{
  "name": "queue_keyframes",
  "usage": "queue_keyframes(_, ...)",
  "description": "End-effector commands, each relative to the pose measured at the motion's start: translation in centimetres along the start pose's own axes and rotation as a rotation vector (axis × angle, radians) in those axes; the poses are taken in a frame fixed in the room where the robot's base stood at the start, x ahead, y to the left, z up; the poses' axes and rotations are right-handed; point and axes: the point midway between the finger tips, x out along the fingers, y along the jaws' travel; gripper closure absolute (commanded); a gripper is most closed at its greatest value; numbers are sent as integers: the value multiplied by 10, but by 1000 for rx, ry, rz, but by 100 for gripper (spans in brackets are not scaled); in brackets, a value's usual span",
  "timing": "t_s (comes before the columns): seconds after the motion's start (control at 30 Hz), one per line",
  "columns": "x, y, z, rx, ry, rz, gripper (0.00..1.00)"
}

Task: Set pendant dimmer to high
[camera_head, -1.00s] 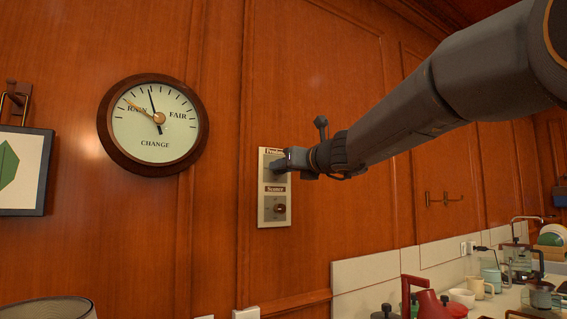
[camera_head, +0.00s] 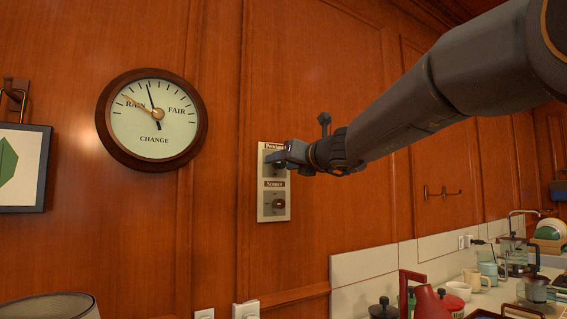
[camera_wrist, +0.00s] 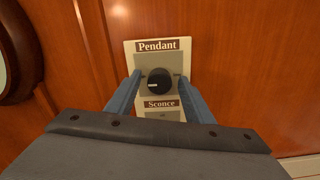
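The pendant dimmer is a round black knob (camera_wrist: 160,79) with a short pale mark on its left side. It sits on a grey plate under the word "Pendant" in the wrist view. My gripper (camera_wrist: 159,77) has its two blue fingers apart, one on each side of the knob, with a visible gap to it. In the head view my gripper (camera_head: 277,159) is at the upper part of the cream wall panel (camera_head: 265,216) and hides the pendant knob. Any setting marks around the knob are too small to read.
A second control labelled "Sconce" (camera_head: 279,204) sits just below on the same panel. A round barometer (camera_head: 153,120) hangs to the left. A counter with a red kettle (camera_head: 425,299), mugs and jars stands at lower right.

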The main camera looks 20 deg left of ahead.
Motion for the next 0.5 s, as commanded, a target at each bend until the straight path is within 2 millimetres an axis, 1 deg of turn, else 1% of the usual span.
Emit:
queue_keyframes(0.3,-2,0,1,-1,-2,0,52)
queue_keyframes(0.37,-6,0,1,-1,-2,0,52)
queue_keyframes(0.5,-23,0,1,-2,-3,0,52)
